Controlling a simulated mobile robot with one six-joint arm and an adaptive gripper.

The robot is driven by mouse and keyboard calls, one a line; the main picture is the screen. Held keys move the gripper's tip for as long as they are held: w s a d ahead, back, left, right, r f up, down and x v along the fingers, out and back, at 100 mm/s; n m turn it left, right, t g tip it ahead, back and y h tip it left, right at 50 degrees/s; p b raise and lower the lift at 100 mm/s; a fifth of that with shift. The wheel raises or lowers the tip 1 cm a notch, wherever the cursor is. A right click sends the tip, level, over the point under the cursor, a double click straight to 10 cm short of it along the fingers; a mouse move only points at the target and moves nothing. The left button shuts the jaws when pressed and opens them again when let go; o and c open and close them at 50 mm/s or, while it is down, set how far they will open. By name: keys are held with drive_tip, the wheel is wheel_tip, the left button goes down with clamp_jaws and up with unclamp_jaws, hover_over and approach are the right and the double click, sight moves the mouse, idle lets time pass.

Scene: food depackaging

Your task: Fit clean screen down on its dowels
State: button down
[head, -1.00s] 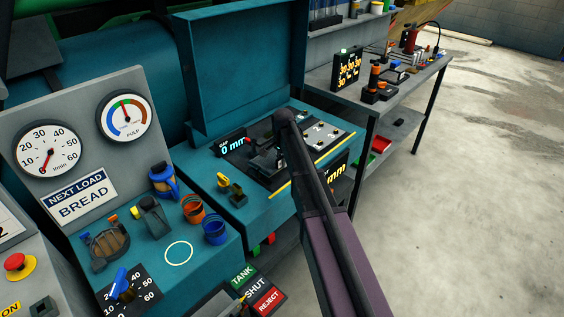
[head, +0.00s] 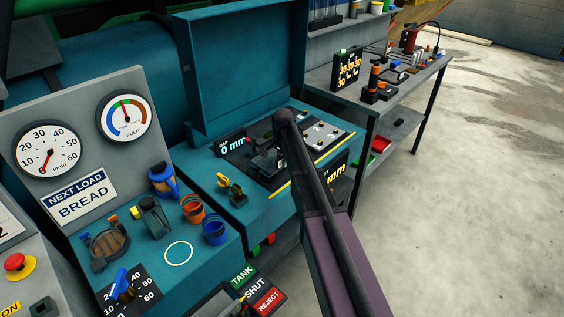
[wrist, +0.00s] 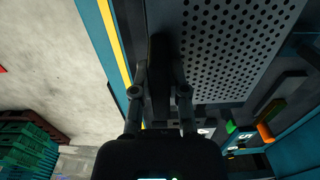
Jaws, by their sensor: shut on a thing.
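The screen (wrist: 240,45) is a grey perforated plate in the upper right of the wrist view. A dark bar-like part (wrist: 160,75) at its left edge sits between my fingers. My gripper (wrist: 161,93) is shut on this part, which I take to be the screen's grip. In the head view my gripper (head: 268,160) is low over the dark bed of the teal machine, beside the "0 mm" display (head: 233,144). My arm hides much of that bed. I cannot make out the dowels, nor tell whether the screen touches its seat.
A raised teal lid (head: 245,70) stands behind the bed. A yellow-edged front runs along the machine (head: 250,212). Open floor lies to the right.

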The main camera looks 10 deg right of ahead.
sight(282, 168)
drive_tip(key=shift+f+b, duration=1.75)
idle(0.8)
drive_tip(key=c, duration=0.6)
unclamp_jaws()
drive_tip(key=shift+o, duration=0.2)
drive_tip(key=shift+r, duration=0.25)
wheel_tip(282, 168, up, 9)
drive_tip(key=p, duration=0.9)
drive_tip(key=shift+f, duration=0.1)
drive_tip(key=s+n, duration=1)
drive_tip(key=s, duration=1.9)
drive_tip(key=shift+d+n, duration=0.35)
drive_tip(key=shift+n, duration=0.05)
